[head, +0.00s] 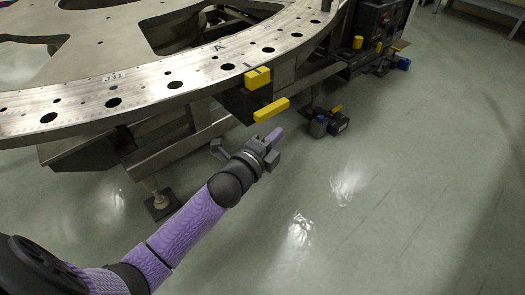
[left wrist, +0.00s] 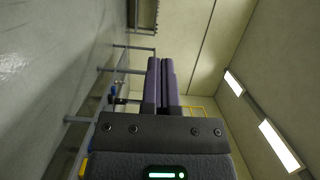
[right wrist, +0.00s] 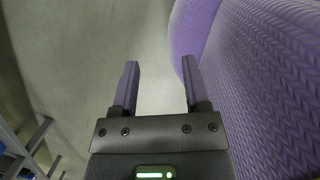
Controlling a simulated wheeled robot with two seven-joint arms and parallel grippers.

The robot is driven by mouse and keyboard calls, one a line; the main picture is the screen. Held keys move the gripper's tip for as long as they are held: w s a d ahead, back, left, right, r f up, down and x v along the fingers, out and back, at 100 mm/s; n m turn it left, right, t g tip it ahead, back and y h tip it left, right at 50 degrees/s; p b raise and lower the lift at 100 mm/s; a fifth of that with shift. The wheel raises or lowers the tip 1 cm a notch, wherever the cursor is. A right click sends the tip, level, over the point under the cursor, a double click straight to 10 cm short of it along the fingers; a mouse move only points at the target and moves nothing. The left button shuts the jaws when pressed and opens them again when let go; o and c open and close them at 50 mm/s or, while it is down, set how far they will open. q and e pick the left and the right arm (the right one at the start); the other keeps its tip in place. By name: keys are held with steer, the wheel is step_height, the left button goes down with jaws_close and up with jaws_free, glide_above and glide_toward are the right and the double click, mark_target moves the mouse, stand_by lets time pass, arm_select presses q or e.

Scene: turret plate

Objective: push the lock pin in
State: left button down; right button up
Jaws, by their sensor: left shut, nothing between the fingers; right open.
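The turret plate (head: 150,84) is a large metal ring with holes and stamped marks. At its rim a dark housing (head: 236,101) carries a yellow block (head: 258,78) on top and a yellow bar-shaped handle (head: 271,110) sticking out from its side. I cannot tell which yellow part is the lock pin. My left gripper (head: 274,137) is just below the yellow handle in the head view, apart from it in the picture. Its fingers are together and empty, as the left wrist view also shows (left wrist: 160,65). My right gripper (right wrist: 160,65) is open and empty, seen only in the right wrist view.
A metal frame with a foot (head: 162,203) stands under the plate. A dark device with a blue part (head: 318,127) sits on the floor to the right of my left gripper. A control box (head: 378,22) is at the top right. The floor at right is clear.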

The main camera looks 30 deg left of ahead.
arm_select(q)
steer(key=s+p, duration=0.1)
steer(key=s, duration=0.5)
steer(key=shift+s+a+p, duration=0.15)
steer(key=shift+a+p, duration=0.15)
steer(key=shift+p, duration=0.1)
